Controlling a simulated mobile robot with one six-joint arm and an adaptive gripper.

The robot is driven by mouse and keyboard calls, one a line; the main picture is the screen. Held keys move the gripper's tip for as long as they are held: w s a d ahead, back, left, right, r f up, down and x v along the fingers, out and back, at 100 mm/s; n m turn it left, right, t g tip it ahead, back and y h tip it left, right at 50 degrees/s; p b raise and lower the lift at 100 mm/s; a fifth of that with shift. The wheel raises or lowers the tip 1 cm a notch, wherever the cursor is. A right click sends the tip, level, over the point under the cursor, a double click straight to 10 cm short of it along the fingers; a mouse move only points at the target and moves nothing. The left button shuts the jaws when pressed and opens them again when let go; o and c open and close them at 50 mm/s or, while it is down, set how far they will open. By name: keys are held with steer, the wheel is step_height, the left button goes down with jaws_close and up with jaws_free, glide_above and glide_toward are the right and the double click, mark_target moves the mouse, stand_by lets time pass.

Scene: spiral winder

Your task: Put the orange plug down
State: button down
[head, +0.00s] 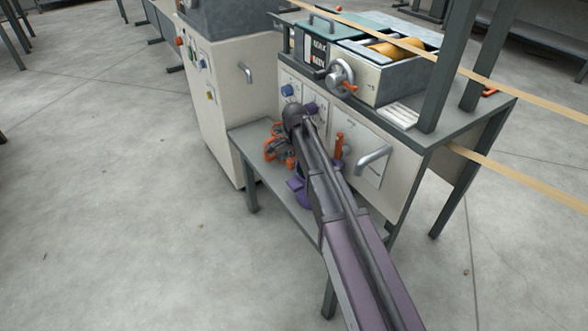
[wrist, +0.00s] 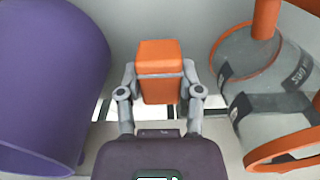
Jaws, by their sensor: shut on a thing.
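The orange plug (wrist: 159,58) is a small block in the middle of the wrist view. My gripper (wrist: 159,78) is shut on it, with one grey finger pressed against each side. A pale panel stands behind the plug, and a grey surface shows below it. I cannot tell whether the plug touches that surface. In the head view my gripper (head: 284,154) is low over the shelf at the front of the machine. There the plug is not clearly told apart from other orange parts.
A purple cylinder (wrist: 45,85) stands close on the left in the wrist view. A clear container with orange rims (wrist: 262,85) is close on the right. In the head view the grey shelf (head: 262,172) holds these things below the machine's front panel (head: 378,178) with its knobs and handle.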

mark_target(294, 168)
steer(key=shift+f+b, duration=1.65)
steer(key=shift+f, duration=0.15)
steer(key=shift+f, duration=0.15)
steer(key=shift+c, duration=1.3)
jaws_free()
step_height(294, 168, up, 12)
steer(key=p, duration=1.2)
steer(key=shift+r, duration=0.2)
steer(key=shift+o, duration=0.5)
steer(key=shift+w+a+r+p, duration=0.1)
steer(key=shift+a+r+p, duration=0.05)
steer(key=shift+r+p, duration=0.65)
